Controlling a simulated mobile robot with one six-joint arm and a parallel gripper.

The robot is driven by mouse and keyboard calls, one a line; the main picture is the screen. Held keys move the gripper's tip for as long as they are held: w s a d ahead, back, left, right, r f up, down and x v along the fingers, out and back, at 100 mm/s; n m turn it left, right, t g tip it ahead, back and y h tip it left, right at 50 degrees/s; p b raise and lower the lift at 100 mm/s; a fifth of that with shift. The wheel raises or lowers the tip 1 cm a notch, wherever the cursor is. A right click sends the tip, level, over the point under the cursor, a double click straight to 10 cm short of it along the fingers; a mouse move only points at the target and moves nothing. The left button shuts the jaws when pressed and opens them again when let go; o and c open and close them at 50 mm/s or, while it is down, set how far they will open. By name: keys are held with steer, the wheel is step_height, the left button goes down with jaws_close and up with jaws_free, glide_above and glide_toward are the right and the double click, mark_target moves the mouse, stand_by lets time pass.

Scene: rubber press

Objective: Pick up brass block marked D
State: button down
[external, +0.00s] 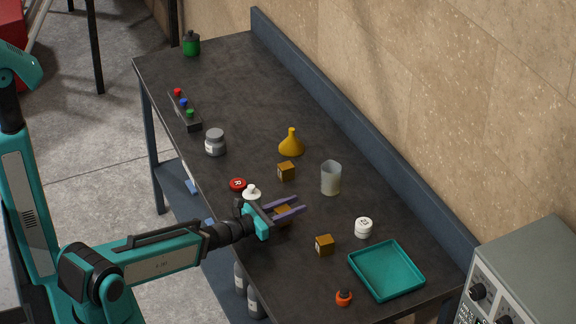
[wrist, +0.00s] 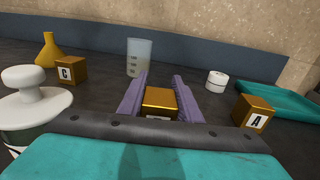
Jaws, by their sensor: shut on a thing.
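My gripper (external: 298,205) is over the front middle of the dark bench, its two purple fingers reaching right. It is shut on a brass block (wrist: 159,102), which sits between the fingers in the wrist view. In the external view the fingers partly cover this block (external: 283,217). I cannot tell whether it touches the bench. A brass block marked C (wrist: 71,70) stands to the left in the wrist view, and one marked A (wrist: 254,112) to the right.
A white-knobbed item (wrist: 30,105) stands close on the gripper's left. A beaker (external: 331,178) and yellow funnel (external: 291,145) stand behind. A white round jar (external: 363,228), teal tray (external: 386,270) and orange-topped item (external: 344,298) are to the right.

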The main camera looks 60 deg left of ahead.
steer(key=shift+r, duration=0.9)
step_height(320, 180, up, 7)
steer(key=p, duration=0.5)
steer(key=shift+r+p, duration=0.15)
steer(key=shift+p, duration=0.2)
steer(key=shift+d, duration=0.15)
